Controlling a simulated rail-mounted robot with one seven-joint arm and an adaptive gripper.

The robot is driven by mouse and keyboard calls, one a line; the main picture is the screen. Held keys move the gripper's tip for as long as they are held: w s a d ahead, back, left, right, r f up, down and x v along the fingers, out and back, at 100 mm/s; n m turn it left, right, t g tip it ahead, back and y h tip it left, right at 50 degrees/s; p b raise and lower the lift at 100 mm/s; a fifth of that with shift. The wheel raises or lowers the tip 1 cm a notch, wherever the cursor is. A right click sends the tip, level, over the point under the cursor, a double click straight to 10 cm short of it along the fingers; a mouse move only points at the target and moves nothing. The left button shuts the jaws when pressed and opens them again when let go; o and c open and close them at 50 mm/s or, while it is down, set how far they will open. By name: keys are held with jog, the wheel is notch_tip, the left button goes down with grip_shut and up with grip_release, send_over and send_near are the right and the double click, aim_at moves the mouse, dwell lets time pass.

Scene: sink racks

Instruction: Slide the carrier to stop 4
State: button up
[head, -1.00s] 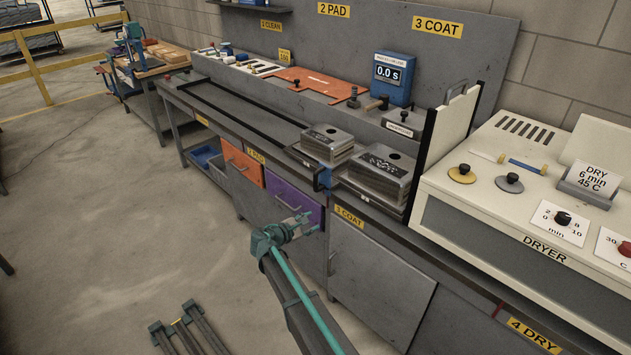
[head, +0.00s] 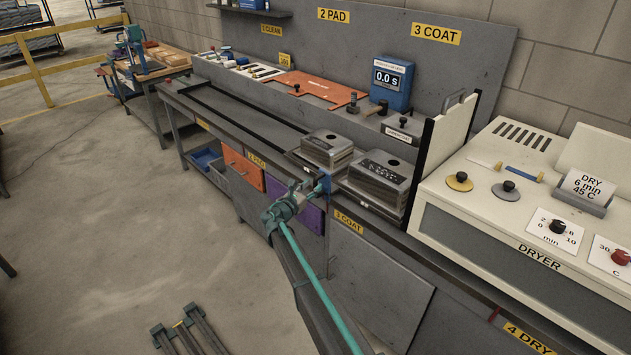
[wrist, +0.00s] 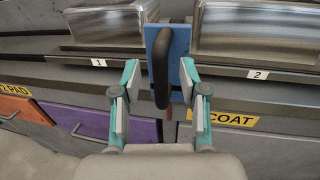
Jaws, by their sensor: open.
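The carrier (head: 312,172) sits on the bench rail at the 3 COAT station. It bears two metal blocks, a left one (head: 327,146) and a right one (head: 375,178). In the wrist view its front has small tags 1 and 2 and a blue plate (wrist: 181,50) with an upright black handle (wrist: 161,68). My gripper (wrist: 161,82) is open, its teal fingers to the left and right of the handle, with gaps on both sides. In the head view my gripper (head: 306,188) is just in front of the blue plate (head: 326,184). The yellow 4 DRY label (head: 527,339) is at lower right.
The cream dryer (head: 510,215) stands right of the carrier, with a raised panel (head: 453,135) at its left end. The rail to the left (head: 230,107) is clear. Orange (head: 242,168) and purple (head: 308,219) drawers are below the bench.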

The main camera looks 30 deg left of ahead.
jog(key=shift+w+d+p, duration=0.15)
jog(key=shift+w+p, duration=0.2)
jog(key=shift+w, duration=1.05)
grip_shut()
